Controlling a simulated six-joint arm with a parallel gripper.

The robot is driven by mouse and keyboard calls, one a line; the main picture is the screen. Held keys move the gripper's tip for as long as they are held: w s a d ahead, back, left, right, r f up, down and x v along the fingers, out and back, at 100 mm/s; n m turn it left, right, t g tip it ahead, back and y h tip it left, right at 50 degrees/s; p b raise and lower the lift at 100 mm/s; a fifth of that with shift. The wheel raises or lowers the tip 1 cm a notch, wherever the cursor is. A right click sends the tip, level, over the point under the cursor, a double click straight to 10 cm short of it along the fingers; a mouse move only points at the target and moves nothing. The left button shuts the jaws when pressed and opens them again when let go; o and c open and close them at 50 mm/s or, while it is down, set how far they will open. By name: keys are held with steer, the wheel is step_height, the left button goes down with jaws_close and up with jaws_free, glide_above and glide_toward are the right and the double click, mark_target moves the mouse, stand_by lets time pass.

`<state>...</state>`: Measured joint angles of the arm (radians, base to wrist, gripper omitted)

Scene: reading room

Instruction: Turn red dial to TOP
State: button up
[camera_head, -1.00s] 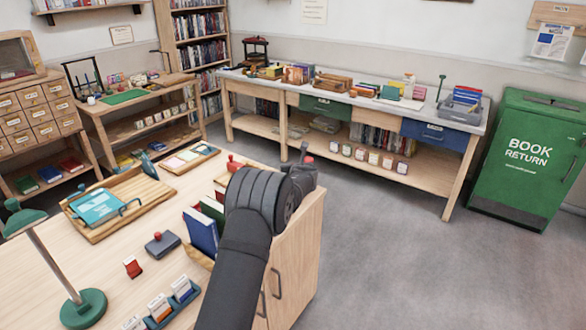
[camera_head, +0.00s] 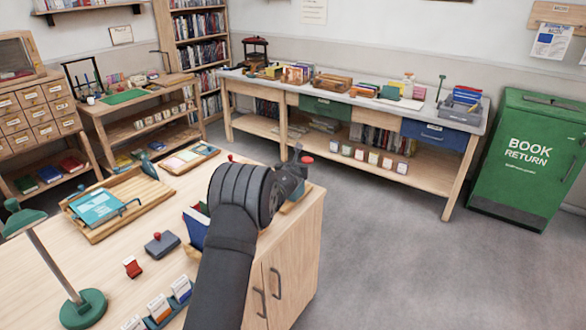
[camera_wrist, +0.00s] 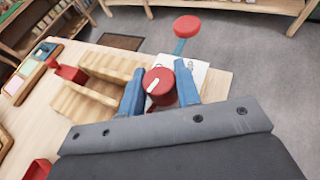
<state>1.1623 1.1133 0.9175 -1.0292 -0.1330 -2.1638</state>
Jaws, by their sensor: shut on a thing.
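The red dial (camera_wrist: 160,85) sits between the two blue fingers of my gripper (camera_wrist: 160,92) in the wrist view. The fingers are shut on its sides. A white pointer line on its top slants toward the lower left of that view. A white plate (camera_wrist: 200,75) with small marks lies behind the dial, partly covered by the fingers; I cannot read its marks. In the head view my gripper (camera_head: 297,172) is at the far right corner of the wooden cabinet top, and my arm hides the dial.
A red knob on a teal stem (camera_wrist: 187,26) stands just behind the dial. A wooden slotted rack (camera_wrist: 90,92) is close on the left, with a red object (camera_wrist: 68,72) beside it. Blue books (camera_head: 195,228) stand left of my arm. Floor beyond the cabinet is clear.

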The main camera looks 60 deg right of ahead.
steer(key=shift+r, duration=0.15)
steer(key=o, duration=1)
steer(key=shift+a, duration=0.1)
steer(key=v, duration=1.7)
steer(key=shift+a+r, duration=0.1)
steer(key=shift+c, duration=0.3)
